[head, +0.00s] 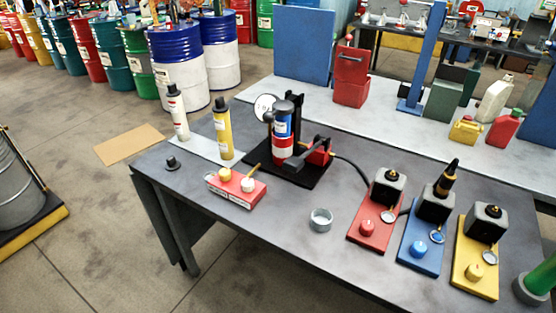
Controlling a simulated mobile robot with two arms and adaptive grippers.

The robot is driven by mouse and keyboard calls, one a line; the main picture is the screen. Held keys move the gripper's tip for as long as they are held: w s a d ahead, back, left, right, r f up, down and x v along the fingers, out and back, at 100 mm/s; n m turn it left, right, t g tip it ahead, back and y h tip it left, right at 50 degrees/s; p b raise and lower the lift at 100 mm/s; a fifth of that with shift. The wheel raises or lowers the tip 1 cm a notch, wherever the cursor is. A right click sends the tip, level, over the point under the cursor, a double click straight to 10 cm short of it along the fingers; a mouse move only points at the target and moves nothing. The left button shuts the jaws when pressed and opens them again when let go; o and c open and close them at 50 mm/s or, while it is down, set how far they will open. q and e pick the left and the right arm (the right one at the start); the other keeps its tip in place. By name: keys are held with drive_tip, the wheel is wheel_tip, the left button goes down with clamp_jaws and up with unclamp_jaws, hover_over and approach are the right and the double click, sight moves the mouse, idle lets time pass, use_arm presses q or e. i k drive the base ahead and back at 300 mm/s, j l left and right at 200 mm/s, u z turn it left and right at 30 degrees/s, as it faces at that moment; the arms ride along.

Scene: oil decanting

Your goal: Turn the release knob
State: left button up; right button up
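Several knobs show on the grey table, and I cannot tell which is the release knob. A red box (236,189) at the front left bears a pale round knob (248,185) and a small brass-coloured lever. A red plate (366,246), a blue plate (418,258) and a yellow plate (472,283) on the right each hold a dark block; the red knob (367,228), blue knob (417,248) and yellow knob (476,271) sit on them. A press-like stand with a gauge (266,107) and a blue, white and red cylinder (282,147) stands at the back. Neither gripper is in view.
A grey ring (320,220) lies at the table's middle. A white tube (178,112) and a yellow tube (222,130) stand at the back left. A black hose (352,169) runs towards the red plate. A green cylinder (542,276) stands at the right edge.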

sight(248, 184)
drive_tip(key=k+u, duration=0.15)
drive_tip(key=u, duration=0.25)
drive_tip(key=k+j+u, duration=0.1)
drive_tip(key=u, duration=0.3)
drive_tip(key=k+j+u, duration=0.1)
drive_tip(key=u, duration=0.3)
drive_tip(key=j, duration=0.1)
